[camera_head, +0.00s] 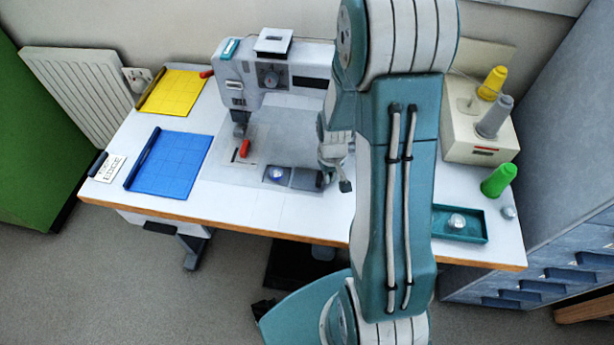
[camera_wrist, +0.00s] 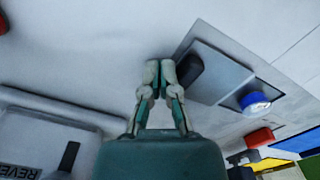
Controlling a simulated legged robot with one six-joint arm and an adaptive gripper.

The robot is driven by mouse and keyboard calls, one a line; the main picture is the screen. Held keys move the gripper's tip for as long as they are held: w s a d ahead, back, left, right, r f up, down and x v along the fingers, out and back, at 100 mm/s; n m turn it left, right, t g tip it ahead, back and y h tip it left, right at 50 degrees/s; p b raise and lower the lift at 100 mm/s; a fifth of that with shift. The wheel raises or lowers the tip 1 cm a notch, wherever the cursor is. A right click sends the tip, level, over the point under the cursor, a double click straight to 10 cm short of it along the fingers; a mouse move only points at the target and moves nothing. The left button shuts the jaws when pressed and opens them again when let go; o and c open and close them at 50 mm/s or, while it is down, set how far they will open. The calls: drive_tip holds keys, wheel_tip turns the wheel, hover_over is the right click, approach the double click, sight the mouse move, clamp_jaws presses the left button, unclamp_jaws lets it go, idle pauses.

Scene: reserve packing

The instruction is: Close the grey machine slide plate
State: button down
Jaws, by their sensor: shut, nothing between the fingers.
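The grey slide plate (camera_head: 305,179) lies in the sewing machine's bed, with a dark raised tab (camera_head: 321,181) at its right end. To its left is an uncovered dark recess holding a blue and white bobbin (camera_head: 277,173). In the wrist view, the plate (camera_wrist: 216,78), the tab (camera_wrist: 190,69) and the bobbin (camera_wrist: 254,102) also show. My gripper (camera_head: 345,186) is just right of the tab. In the wrist view its fingertips (camera_wrist: 160,68) are together and empty, close beside the tab; I cannot tell whether they touch it.
The white sewing machine (camera_head: 300,62) stands behind the plate, with a red piece (camera_head: 245,148) under its head. A blue mat (camera_head: 168,165) and yellow mat (camera_head: 174,92) lie left. Thread cones, including a green one (camera_head: 498,180), and a teal tray (camera_head: 476,236) are right.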

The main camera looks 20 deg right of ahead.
sight(301, 178)
drive_tip(key=shift+w+a, duration=0.1)
drive_tip(key=shift+a, duration=0.1)
drive_tip(key=shift+w+a, duration=0.55)
drive_tip(key=shift+a, duration=0.3)
drive_tip(key=shift+w+a, duration=0.6)
drive_tip(key=shift+a, duration=0.2)
drive_tip(key=shift+w+a, duration=0.55)
drive_tip(key=shift+a, duration=0.3)
drive_tip(key=shift+w+a, duration=0.2)
drive_tip(key=shift+a, duration=0.1)
drive_tip(key=shift+w+a, duration=0.4)
drive_tip(key=shift+a, duration=0.3)
drive_tip(key=shift+s+d, duration=0.3)
drive_tip(key=shift+d, duration=0.25)
drive_tip(key=shift+r, duration=3.55)
